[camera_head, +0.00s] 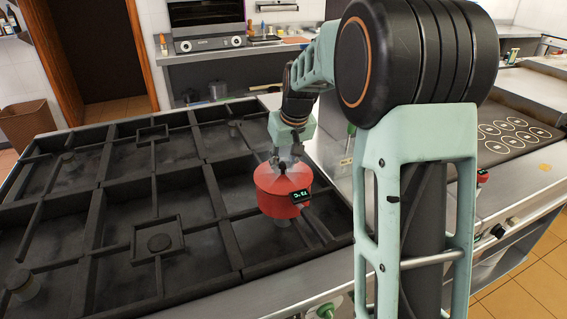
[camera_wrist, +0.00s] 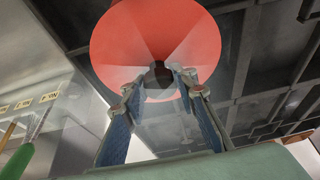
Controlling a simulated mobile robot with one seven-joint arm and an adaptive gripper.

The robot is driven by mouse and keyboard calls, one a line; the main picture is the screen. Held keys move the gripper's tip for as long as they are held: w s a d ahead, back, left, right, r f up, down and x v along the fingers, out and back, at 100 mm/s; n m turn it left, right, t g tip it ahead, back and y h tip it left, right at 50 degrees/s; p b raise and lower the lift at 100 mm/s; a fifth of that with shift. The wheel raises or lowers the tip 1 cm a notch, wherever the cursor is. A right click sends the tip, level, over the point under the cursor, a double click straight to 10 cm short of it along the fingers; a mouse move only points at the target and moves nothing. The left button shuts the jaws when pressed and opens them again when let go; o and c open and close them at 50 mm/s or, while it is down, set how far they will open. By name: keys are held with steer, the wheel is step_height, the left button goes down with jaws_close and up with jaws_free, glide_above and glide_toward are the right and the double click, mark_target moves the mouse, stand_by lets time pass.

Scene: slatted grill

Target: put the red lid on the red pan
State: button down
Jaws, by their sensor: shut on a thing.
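My gripper (camera_head: 283,163) points down and is shut on the dark knob (camera_wrist: 160,74) of the red lid (camera_wrist: 120,45). The lid shows as a wide red disc in the wrist view, with a paler sheen across it. In the head view a round red body (camera_head: 272,198), which looks like the red pan, is directly below my fingers over the front right part of the slatted grill (camera_head: 232,215). Lid and pan look like one red shape there, so I cannot tell whether the lid is seated or just above the rim.
A small black display (camera_head: 301,196) shows at the red body's right side. My arm hides part of the counter on the right. Another red item (camera_head: 483,176) is partly hidden behind it. The grill's left cells are mostly free, apart from small fittings. A green handle (camera_wrist: 17,162) shows at lower left in the wrist view.

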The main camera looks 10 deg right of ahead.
steer(key=shift+f+b, duration=0.3)
steer(key=shift+f, duration=0.05)
stand_by(0.3)
steer(key=c, duration=1.5)
jaws_free()
steer(key=shift+o, duration=0.2)
steer(key=shift+r, duration=0.1)
steer(key=v, duration=1.2)
